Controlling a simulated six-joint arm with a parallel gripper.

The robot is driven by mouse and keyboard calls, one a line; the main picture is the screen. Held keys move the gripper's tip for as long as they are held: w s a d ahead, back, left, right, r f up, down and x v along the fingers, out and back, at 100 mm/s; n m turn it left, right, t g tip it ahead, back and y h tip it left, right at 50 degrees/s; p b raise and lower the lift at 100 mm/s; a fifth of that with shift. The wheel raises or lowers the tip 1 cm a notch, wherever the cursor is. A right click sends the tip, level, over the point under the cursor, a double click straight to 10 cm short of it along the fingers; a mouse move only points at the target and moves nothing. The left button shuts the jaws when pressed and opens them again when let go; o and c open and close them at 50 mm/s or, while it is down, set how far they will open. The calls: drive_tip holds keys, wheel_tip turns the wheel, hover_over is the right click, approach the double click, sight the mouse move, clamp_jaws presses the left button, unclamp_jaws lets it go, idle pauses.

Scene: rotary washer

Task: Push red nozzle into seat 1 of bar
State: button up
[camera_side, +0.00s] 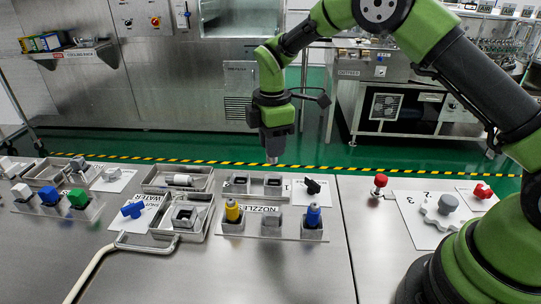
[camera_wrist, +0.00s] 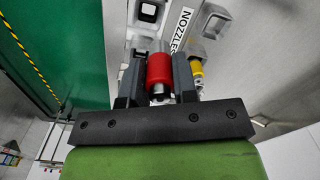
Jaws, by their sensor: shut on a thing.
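My gripper (camera_side: 272,156) hangs in the air, pointing down, above and behind the bar (camera_side: 257,194) in the side view. In the wrist view my gripper (camera_wrist: 158,72) is shut on the red nozzle (camera_wrist: 159,68), which sits between the two dark fingers. In the side view the fingers hide most of the nozzle. The bar lies on the steel table with two dark square seats, left (camera_side: 240,180) and right (camera_side: 273,182); both look empty. I cannot read which seat is number 1. The nozzle is apart from the bar.
In front of the bar, the NOZZLES rack holds a yellow nozzle (camera_side: 232,211) at left and a blue nozzle (camera_side: 313,215) at right; its middle slot (camera_side: 271,222) is empty. A black-handled valve (camera_side: 312,186) stands right of the bar. Trays (camera_side: 180,180) lie at left.

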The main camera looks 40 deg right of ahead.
drive_tip(key=shift+w+d+f+m, duration=0.25)
drive_tip(key=shift+f+m, duration=0.3)
drive_tip(key=shift+f, duration=0.75)
drive_tip(key=shift+w+d+f+m, duration=0.1)
drive_tip(key=shift+d+f+m, duration=0.3)
drive_tip(key=shift+f, duration=0.85)
drive_tip(key=shift+w+d+f+m, duration=0.15)
drive_tip(key=shift+f+m, duration=0.5)
drive_tip(key=shift+f, duration=0.65)
drive_tip(key=shift+f, duration=0.55)
drive_tip(key=o, duration=1)
